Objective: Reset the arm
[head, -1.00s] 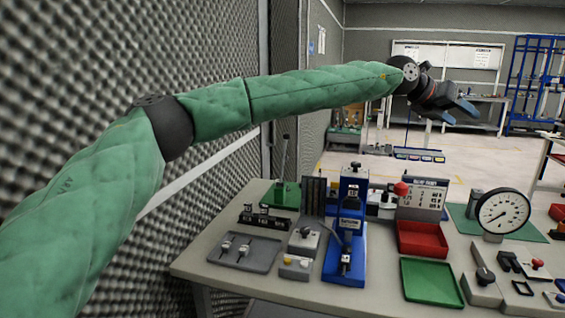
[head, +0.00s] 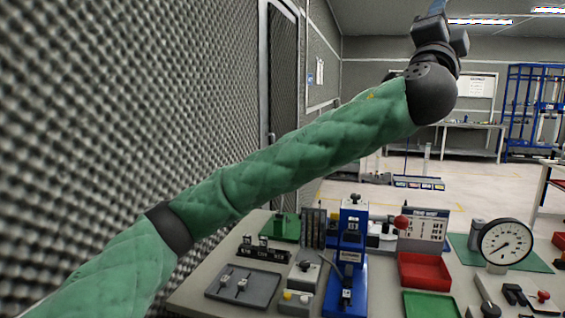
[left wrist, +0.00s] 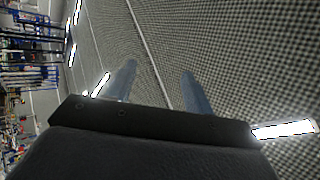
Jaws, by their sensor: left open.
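My left arm in its green quilted sleeve (head: 300,155) rises from the lower left of the head view towards the top right. Its dark wrist and left gripper (head: 438,28) are at the top edge, pointing up, and the fingertips are cut off by the frame. In the left wrist view the two bluish fingers of the gripper (left wrist: 158,80) stand apart with nothing between them. The gripper is high above the bench and touches nothing. My right gripper is in neither view.
A grey foam wall (head: 110,110) runs close along the left side. Below the arm is a workbench with a blue press (head: 347,265), a red tray (head: 425,270), a green tray (head: 431,304) and a dial gauge (head: 506,242). Open floor (head: 370,200) lies behind the bench.

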